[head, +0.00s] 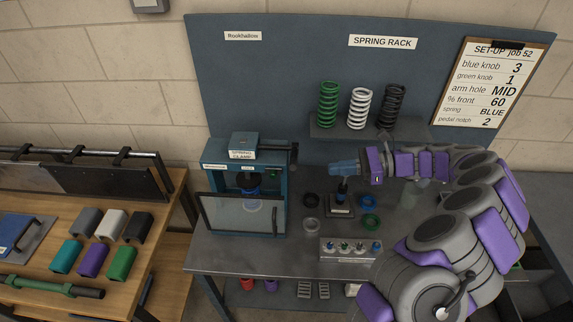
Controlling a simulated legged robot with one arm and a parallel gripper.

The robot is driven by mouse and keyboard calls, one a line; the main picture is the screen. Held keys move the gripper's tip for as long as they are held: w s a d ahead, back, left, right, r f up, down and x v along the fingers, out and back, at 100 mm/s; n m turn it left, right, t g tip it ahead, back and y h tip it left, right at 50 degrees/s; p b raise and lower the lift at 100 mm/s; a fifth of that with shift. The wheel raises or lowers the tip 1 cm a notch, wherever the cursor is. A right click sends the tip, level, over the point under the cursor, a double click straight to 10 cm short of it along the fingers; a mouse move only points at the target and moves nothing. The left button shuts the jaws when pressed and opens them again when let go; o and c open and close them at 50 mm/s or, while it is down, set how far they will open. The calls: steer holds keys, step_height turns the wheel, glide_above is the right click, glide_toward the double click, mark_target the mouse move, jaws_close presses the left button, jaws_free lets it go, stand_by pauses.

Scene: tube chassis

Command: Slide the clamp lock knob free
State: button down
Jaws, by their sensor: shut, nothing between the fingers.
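The spring clamp (214,182) is a blue box-like housing on the left of the grey bench, with a "SPRING CLAMP" label on top. Its clear front door (225,212) covers the lower part of the opening. A dark knob-like part (294,152) sticks out at its upper right side; it looks like the lock knob, but its details are too small to tell. My gripper (335,167) is shut and empty, pointing left, to the right of the clamp and apart from the dark part.
A small dark stand (341,212) is below my gripper, among several coloured rings. A labelled block with small knobs (350,254) lies at the bench front. Green, white and black springs stand on the rack shelf (325,129) behind. A wooden table (165,200) is at the left.

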mark_target(276, 174)
stand_by(0.3)
steer(key=a+f+b, duration=0.2)
steer(key=a+b, duration=0.1)
steer(key=a, duration=1)
steer(key=shift+w+a+f, duration=0.2)
steer(key=shift+a+f, duration=0.15)
steer(key=shift+f, duration=0.05)
steer(key=shift+a+r+p, duration=0.1)
steer(key=shift+a+p, duration=0.8)
steer(key=shift+p, duration=0.1)
steer(key=shift+d, duration=0.1)
